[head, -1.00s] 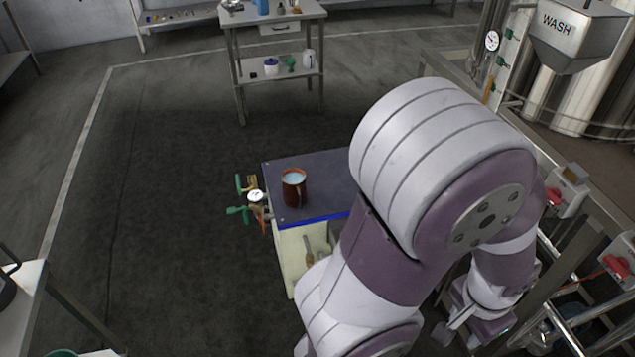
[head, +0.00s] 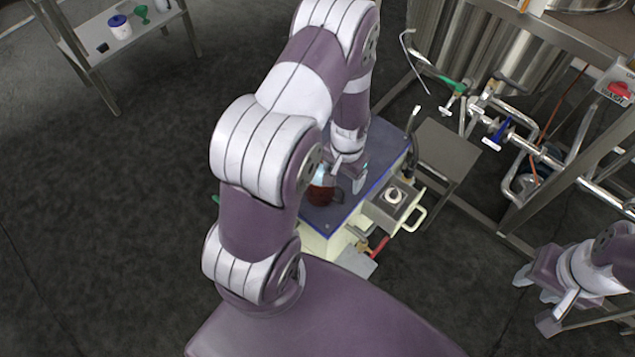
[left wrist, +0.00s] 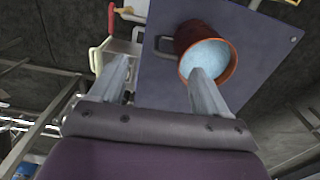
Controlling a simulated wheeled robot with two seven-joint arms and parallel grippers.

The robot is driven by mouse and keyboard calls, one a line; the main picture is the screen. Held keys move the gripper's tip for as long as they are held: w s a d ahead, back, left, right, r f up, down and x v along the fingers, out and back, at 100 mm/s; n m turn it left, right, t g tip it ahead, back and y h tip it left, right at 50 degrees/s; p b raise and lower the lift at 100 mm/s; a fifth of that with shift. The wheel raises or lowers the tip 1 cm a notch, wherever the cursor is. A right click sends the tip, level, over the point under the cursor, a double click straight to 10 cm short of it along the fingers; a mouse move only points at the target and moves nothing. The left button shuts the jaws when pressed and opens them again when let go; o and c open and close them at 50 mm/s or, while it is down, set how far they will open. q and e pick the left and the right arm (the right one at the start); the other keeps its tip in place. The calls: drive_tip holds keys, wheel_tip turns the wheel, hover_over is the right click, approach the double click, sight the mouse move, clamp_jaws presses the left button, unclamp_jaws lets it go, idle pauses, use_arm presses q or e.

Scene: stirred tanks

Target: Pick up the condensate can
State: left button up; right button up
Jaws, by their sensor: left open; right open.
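The condensate can (head: 320,194) is a brown-red mug standing on the dark blue top of a cabinet (head: 377,150). In the left wrist view the can (left wrist: 187,36) shows pale blue contents at its mouth. My left gripper (head: 348,174) is open beside the can, over the cabinet top. In the left wrist view the right finger of my left gripper (left wrist: 158,85) overlaps the can's mouth; I cannot tell whether it touches or reaches inside. My right gripper (head: 536,300) is open and empty at the lower right, away from the can.
A grey box with a pale handle (head: 395,201) sits at the cabinet's right side. A steel frame with pipes and valves (head: 497,133) stands at the right. A shelf table (head: 90,55) is at the upper left. The floor at left is clear.

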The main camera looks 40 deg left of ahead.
sight(339, 187)
use_arm(q)
drive_tip(key=f, duration=0.6)
drive_tip(key=a+f, duration=0.1)
drive_tip(key=f, duration=0.1)
drive_tip(key=shift+a+f, duration=0.1)
drive_tip(key=shift+f, duration=0.3)
drive_tip(key=shift+w, duration=0.1)
drive_tip(key=c, duration=0.3)
clamp_jaws()
